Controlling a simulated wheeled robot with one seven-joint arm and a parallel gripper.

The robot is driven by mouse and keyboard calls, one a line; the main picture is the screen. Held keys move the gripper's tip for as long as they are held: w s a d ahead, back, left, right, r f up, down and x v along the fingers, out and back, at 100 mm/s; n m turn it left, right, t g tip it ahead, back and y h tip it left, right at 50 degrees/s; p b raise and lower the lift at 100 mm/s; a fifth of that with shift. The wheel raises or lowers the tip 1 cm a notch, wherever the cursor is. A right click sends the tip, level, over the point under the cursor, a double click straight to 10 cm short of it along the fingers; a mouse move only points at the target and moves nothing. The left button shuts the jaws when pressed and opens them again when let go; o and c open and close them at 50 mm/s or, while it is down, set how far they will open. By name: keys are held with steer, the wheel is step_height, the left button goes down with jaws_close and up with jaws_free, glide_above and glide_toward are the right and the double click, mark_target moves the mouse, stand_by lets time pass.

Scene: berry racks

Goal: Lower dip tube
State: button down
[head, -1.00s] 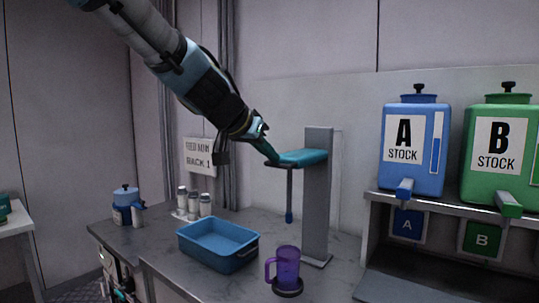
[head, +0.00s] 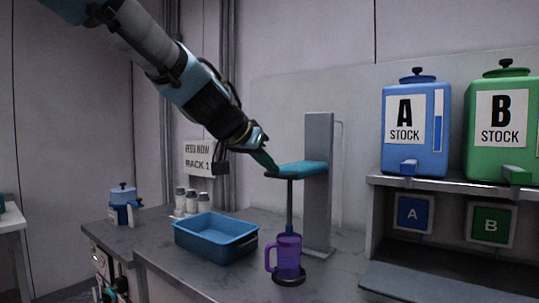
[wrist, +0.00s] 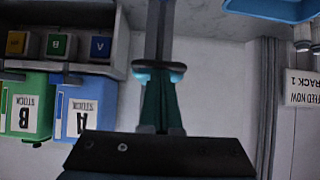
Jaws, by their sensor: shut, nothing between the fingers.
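The dip tube (head: 290,203) is a thin dark tube with a blue tip, hanging upright from a teal arm (head: 305,169) on a grey column (head: 318,215). Its lower end meets the mouth of a purple mug (head: 288,258); how far inside it reaches is hard to tell. The mug stands upright on a dark round base (head: 289,281). My gripper (head: 271,165) is shut and empty, its fingertips at the teal arm's left end, seemingly touching. In the upside-down wrist view, my gripper (wrist: 160,84) points at the teal arm's end (wrist: 158,68).
A blue tray (head: 205,241) sits left of the mug. White-bodied bottles (head: 191,203) and a blue pot (head: 123,205) stand behind it. Blue stock tank A (head: 425,155) and green stock tank B (head: 495,160) stand on a shelf at right.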

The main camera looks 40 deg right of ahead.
step_height(320, 180, down, 9)
steer(key=b, duration=0.8)
steer(key=shift+r+b, duration=0.2)
steer(key=shift+b, duration=0.15)
steer(key=shift+f, duration=0.1)
